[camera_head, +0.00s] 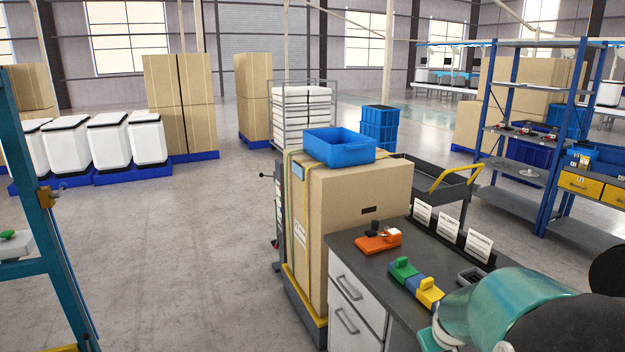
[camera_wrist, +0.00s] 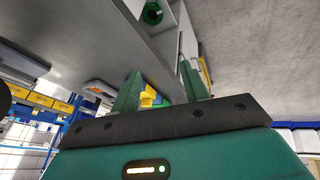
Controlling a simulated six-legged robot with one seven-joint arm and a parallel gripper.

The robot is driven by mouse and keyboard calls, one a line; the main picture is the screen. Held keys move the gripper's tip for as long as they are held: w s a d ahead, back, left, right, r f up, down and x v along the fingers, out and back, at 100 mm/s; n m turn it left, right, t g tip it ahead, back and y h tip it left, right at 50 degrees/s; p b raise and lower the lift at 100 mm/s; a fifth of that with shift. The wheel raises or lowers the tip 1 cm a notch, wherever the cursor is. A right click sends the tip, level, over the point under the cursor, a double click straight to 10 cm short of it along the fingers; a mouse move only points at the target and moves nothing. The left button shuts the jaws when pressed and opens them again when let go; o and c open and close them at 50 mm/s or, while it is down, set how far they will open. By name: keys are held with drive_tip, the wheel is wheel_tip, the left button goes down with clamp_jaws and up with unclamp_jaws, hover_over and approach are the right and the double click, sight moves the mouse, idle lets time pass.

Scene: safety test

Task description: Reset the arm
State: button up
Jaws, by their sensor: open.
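My arm shows at the lower right of the head view as a teal and black link (camera_head: 510,305), over the near end of the grey workbench (camera_head: 345,243). My gripper (camera_wrist: 161,85) shows in the wrist view with its two green fingers apart. A yellow and blue object (camera_wrist: 150,97) appears behind and between the fingers; I cannot tell its distance, and no grip on it shows. In the head view the fingers cannot be made out.
On the bench are an orange device (camera_head: 378,241), green, blue and yellow blocks (camera_head: 428,292) and standing cards (camera_head: 449,228). A tall carton (camera_head: 350,205) with a blue bin (camera_head: 340,147) on top stands behind it. Open floor (camera_head: 180,260) lies left, beside a blue rack (camera_head: 45,215).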

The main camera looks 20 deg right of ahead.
drive_tip(key=s+a+r+t+y, duration=0.1)
drive_tip(key=a+r, duration=0.4)
drive_tip(key=a, duration=0.3)
drive_tip(key=s+a+r+y, duration=0.2)
drive_tip(key=a+r, duration=0.2)
drive_tip(key=a, duration=0.4)
drive_tip(key=s+a+r+n, duration=0.1)
drive_tip(key=s+a+r, duration=0.4)
drive_tip(key=s+a, duration=0.3)
drive_tip(key=shift+s+a, duration=0.2)
drive_tip(key=shift+a, duration=0.75)
drive_tip(key=shift+r, duration=0.1)
drive_tip(key=shift+c, duration=1)
drive_tip(key=shift+d, duration=0.1)
drive_tip(key=shift+d, duration=0.15)
